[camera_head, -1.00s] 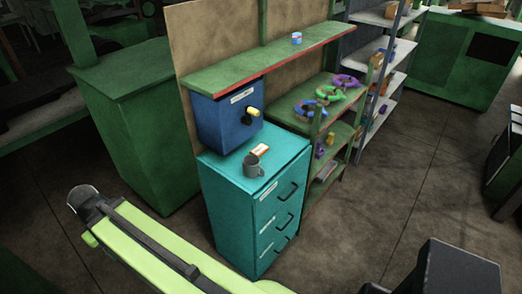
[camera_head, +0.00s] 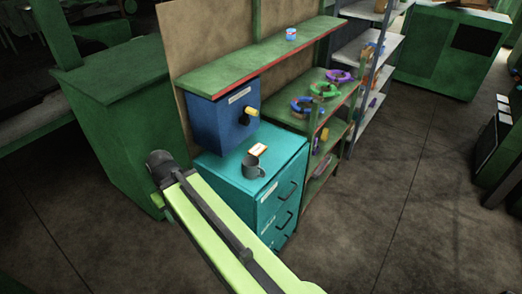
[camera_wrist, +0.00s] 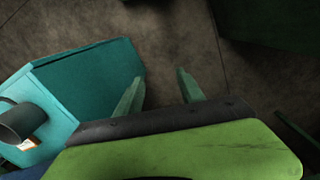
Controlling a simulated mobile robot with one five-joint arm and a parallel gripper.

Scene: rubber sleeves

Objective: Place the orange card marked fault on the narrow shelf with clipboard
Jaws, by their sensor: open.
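The orange and white card (camera_head: 258,149) lies flat on the teal drawer cabinet (camera_head: 262,180), just behind a grey mug (camera_head: 253,166). Its marking is too small to read. In the wrist view the card (camera_wrist: 27,143) shows at the lower left, partly hidden by the mug (camera_wrist: 18,122). My gripper (camera_wrist: 160,76) is open and empty, its two green fingers over bare floor to the right of the cabinet. A lower rack shelf (camera_head: 318,181) holds a flat item that may be the clipboard; I cannot tell.
A blue box (camera_head: 222,122) with a yellow knob stands at the cabinet's back. Above it runs a green, red-edged shelf (camera_head: 250,62) with a small can (camera_head: 291,34). Coloured rings (camera_head: 325,90) lie on the rack to the right. The floor (camera_head: 400,200) on the right is clear.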

